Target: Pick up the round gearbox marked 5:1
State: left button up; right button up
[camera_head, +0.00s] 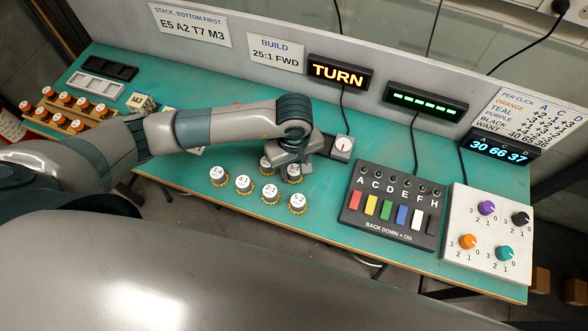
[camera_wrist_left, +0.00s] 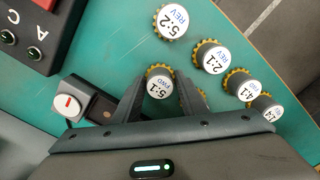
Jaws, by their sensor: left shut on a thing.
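The round gearbox marked 5:1 FWD (camera_wrist_left: 159,84) has a white top and a gold toothed rim. It sits between the two fingers of my left gripper (camera_wrist_left: 158,98), which is shut on it. In the head view the left gripper (camera_head: 292,160) reaches down over this gearbox (camera_head: 293,175), whose top is partly covered. I cannot tell whether it touches the bench. My right gripper is not in view.
Close by stand gearboxes marked 5:2 (camera_head: 297,203), 2:1 (camera_wrist_left: 213,58) and 4:1 (camera_wrist_left: 238,86); another (camera_head: 265,164) is partly hidden beside the gripper. A dial box (camera_head: 343,148) and a switch panel (camera_head: 390,205) stand to the right.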

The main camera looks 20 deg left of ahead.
aim_at(294, 169)
pick_arm(q)
jog(key=shift+r+b, duration=0.45)
jog(key=shift+r, duration=0.1)
notch_tip(294, 169, up, 2)
jog(key=shift+r+b, duration=0.15)
jog(key=shift+b, duration=0.65)
jog(key=s+d+r+b, duration=0.1)
jog(key=s+d+r, duration=0.1)
jog(key=s, duration=0.3)
jog(key=s+d+r+b, duration=0.2)
jog(key=s+r, duration=0.3)
jog(key=shift+s+d+r, duration=0.2)
jog(key=shift+s+d, duration=0.1)
jog(key=shift+s, duration=0.1)
